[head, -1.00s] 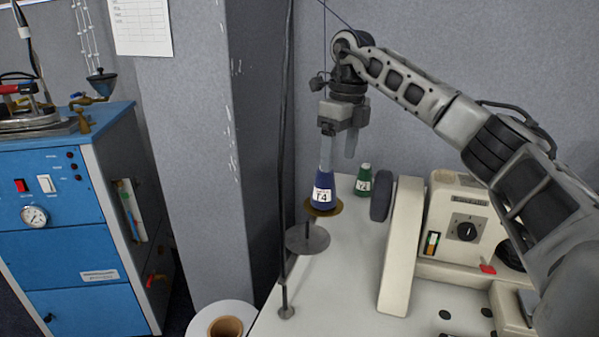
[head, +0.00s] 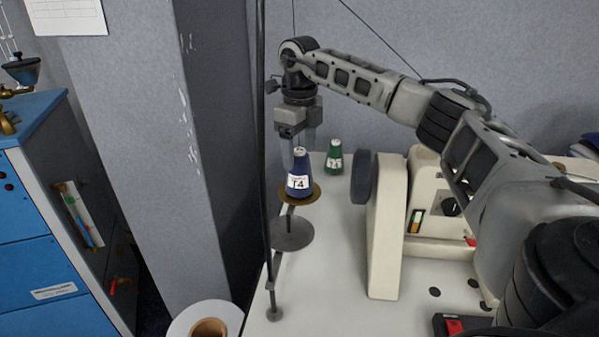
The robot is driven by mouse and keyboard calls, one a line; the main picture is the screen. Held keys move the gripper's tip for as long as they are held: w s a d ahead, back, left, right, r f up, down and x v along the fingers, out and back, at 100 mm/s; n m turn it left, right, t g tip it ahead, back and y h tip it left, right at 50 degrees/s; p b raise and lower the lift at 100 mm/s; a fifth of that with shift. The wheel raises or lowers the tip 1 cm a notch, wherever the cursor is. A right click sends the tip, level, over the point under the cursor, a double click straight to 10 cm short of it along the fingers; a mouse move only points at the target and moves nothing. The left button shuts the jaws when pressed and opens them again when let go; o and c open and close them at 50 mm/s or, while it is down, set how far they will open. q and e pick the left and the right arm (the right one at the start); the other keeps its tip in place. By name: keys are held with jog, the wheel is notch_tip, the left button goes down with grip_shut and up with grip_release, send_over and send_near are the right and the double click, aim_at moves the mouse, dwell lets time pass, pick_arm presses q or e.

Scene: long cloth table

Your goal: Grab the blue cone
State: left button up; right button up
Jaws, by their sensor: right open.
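The blue cone (head: 299,178), with a white label reading T4, stands upright on a round brass-coloured disc (head: 307,198) at the table's far left. My right gripper (head: 298,150) points down at the top of the cone, with its pale, see-through-looking fingers apart. One finger shows left of the cone's tip and the other behind it to the right; I cannot tell whether either touches it. My left gripper is not in view.
A green cone (head: 334,157) stands close behind and right of the blue one. A thin dark pole (head: 262,150) rises just left, above a grey disc (head: 292,233). A cream sewing machine (head: 388,225) stands to the right.

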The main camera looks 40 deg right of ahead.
jog(key=shift+f, duration=1.35)
jog(key=c, duration=1.2)
jog(key=shift+o, duration=0.2)
jog(key=shift+w+r, duration=0.1)
jog(key=shift+r, duration=0.05)
jog(key=shift+r, duration=0.6)
jog(key=s+a+r, duration=0.9)
jog(key=s+r, duration=0.1)
jog(key=r, duration=0.1)
jog(key=shift+s+r+b, duration=0.3)
jog(key=shift+s+b, duration=0.05)
jog(key=shift+b, duration=0.1)
